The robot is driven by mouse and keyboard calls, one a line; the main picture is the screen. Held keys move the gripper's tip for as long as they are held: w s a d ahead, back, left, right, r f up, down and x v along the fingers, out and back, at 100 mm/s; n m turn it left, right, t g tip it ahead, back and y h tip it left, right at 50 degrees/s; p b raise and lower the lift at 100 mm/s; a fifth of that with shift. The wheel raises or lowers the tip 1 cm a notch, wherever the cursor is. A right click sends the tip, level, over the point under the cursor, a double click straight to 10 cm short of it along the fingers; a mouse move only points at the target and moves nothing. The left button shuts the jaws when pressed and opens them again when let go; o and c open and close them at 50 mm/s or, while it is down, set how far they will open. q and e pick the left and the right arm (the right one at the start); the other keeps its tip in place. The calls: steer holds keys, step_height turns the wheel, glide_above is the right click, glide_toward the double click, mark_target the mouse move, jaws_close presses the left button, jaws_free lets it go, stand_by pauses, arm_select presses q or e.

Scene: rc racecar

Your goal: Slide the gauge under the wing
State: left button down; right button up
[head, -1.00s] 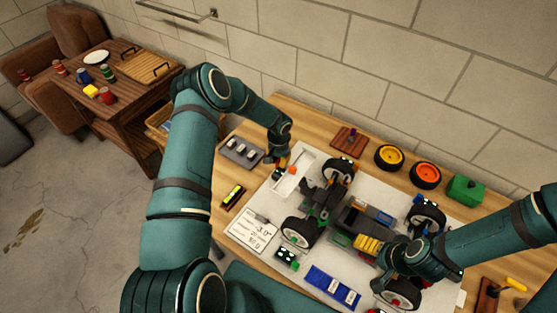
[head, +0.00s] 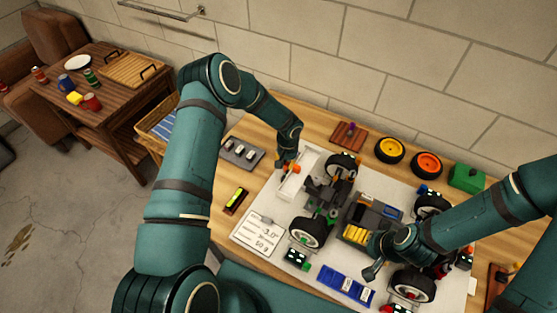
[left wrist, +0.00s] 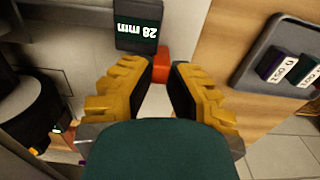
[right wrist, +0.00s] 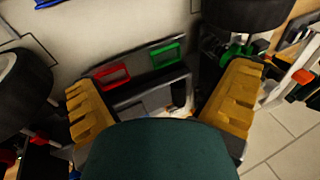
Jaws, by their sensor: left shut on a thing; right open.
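The gauge (left wrist: 138,28) is a dark block marked "28 mm" with a red grip (left wrist: 161,64) in the left wrist view. My left gripper (left wrist: 163,75) is shut on the red grip, and the block lies beyond the fingertips. In the head view my left gripper (head: 287,168) is low beside a long white part (head: 290,190) at the car's left end, which looks like the wing. I cannot tell whether the gauge is under it. The car (head: 360,218) stands on a pale mat. My right gripper (head: 372,268) is open and empty over the car's near side; it also shows in the right wrist view (right wrist: 165,90).
A grey tray (head: 243,153) with small blocks and a yellow level (head: 236,200) lie left of the mat. A card (head: 258,232) and a blue tray (head: 345,286) lie in front. Loose yellow (head: 389,150) and orange (head: 427,164) wheels lie behind.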

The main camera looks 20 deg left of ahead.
arm_select(q)
steer(key=shift+s+d+f, duration=0.1)
steer(key=shift+d, duration=0.1)
steer(key=shift+d, duration=0.1)
steer(key=c, duration=0.9)
jaws_free()
steer(key=shift+d, duration=0.1)
steer(key=shift+a, duration=0.2)
steer(key=shift+a, duration=0.1)
